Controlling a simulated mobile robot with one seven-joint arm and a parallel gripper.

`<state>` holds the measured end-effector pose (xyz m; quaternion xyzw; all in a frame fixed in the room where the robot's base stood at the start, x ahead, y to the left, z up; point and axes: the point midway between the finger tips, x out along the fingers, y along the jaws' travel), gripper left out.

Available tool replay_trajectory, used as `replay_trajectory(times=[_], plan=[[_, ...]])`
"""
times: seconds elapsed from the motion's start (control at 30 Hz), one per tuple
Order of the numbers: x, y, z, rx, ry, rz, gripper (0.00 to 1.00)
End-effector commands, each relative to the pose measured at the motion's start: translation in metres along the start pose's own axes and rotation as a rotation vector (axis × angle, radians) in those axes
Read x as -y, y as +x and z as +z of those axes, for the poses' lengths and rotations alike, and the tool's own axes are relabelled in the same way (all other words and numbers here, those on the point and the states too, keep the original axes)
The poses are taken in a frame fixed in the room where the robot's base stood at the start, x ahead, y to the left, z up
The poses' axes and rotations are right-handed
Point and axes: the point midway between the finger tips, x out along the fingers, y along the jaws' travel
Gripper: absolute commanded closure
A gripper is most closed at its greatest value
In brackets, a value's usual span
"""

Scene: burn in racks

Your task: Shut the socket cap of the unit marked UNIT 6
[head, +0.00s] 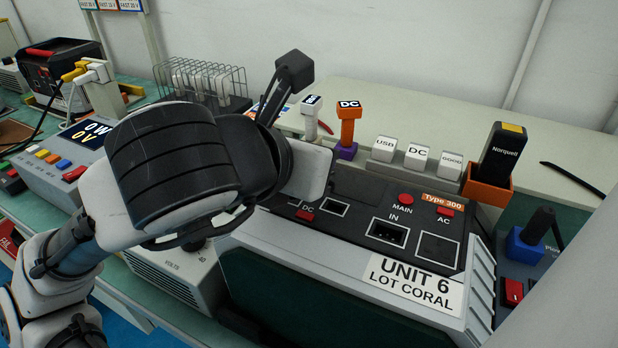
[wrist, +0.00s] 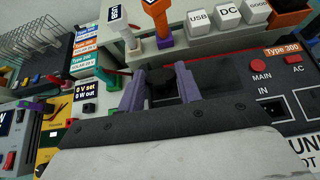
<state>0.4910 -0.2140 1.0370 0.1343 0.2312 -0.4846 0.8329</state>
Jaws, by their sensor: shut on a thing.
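UNIT 6 (head: 345,262) is a pale unit with a dark sloping top panel, labelled "UNIT 6 LOT CORAL" (head: 410,280). It also shows at the right of the wrist view (wrist: 285,128). Its IN socket (head: 387,232) shows uncovered, beside a square port (head: 438,250). My gripper (wrist: 160,88) is over the left part of the panel, with its two purple-grey fingers on either side of a dark piece (wrist: 161,78). I cannot tell for certain whether this piece is the socket cap. In the head view my wrist hides the fingertips and the panel's left end.
Behind the panel stand an orange DC plug (head: 349,110), white USB and DC blocks (head: 384,149) and an orange holder with a Norquell device (head: 498,152). A wire rack (head: 205,82) is at the back left. A blue-based device (head: 527,243) stands close on the right.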

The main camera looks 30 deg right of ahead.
Motion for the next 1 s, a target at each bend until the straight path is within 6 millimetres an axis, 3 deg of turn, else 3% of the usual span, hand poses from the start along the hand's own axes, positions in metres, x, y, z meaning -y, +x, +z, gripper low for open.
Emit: replay_trajectory(times=[0.03,0.3,0.87,0.9,1.0], plan=[[-0.0002,0.0033,-0.0070,0.027,0.001,0.001,0.89],[-0.0004,0.0006,-0.0073,0.114,0.001,0.001,0.89],[-0.0004,-0.0010,-0.0054,0.139,0.000,0.001,0.89],[-0.0004,-0.0010,-0.0054,0.139,0.000,0.001,0.65],[-0.0003,-0.0009,-0.0055,0.139,0.000,0.001,0.52]])
